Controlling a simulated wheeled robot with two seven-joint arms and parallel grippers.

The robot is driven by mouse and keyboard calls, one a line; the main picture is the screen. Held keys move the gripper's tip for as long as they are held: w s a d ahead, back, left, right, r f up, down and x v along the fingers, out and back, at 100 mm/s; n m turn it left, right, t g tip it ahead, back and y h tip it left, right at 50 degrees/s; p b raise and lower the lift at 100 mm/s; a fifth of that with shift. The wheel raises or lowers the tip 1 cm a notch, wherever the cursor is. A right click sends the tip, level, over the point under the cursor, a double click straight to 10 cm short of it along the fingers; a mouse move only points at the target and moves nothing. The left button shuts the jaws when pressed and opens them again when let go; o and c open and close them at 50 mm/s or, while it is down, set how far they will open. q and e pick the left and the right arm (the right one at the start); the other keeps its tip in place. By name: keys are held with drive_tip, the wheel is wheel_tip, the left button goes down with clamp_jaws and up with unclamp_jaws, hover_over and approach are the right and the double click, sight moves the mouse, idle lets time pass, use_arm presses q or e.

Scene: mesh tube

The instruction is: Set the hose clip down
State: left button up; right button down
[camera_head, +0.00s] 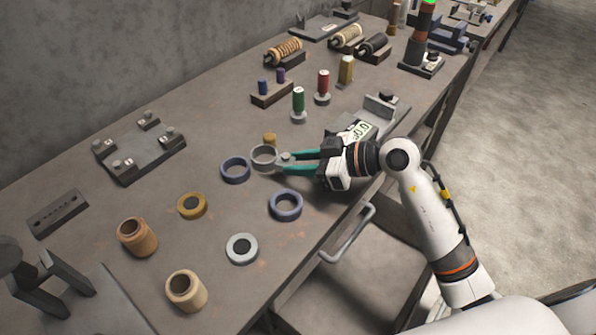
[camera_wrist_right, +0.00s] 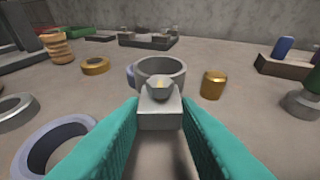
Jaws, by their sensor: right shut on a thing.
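The hose clip is a grey metal ring (camera_head: 264,156) with a small block and screw on one side. In the right wrist view its ring (camera_wrist_right: 160,73) is at the centre, with the block (camera_wrist_right: 160,118) toward me. My right gripper (camera_head: 288,162) has teal fingers, one on each side of the block, and is shut on it. The fingers also show in the right wrist view (camera_wrist_right: 160,125). The ring is close to the bench top; I cannot tell whether it touches. My left gripper is not in view.
A blue ring (camera_head: 235,170) is just left of the clip and a brass cylinder (camera_head: 270,139) just behind it. Another blue ring (camera_head: 286,205) and a pale ring (camera_head: 242,249) lie nearer. Spools (camera_head: 137,237) stand front left. Bare bench (camera_head: 200,140) lies to the left.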

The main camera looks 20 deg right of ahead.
drive_tip(key=shift+f, duration=1.25)
drive_tip(key=shift+f, duration=0.1)
drive_tip(key=c, duration=1.1)
unclamp_jaws()
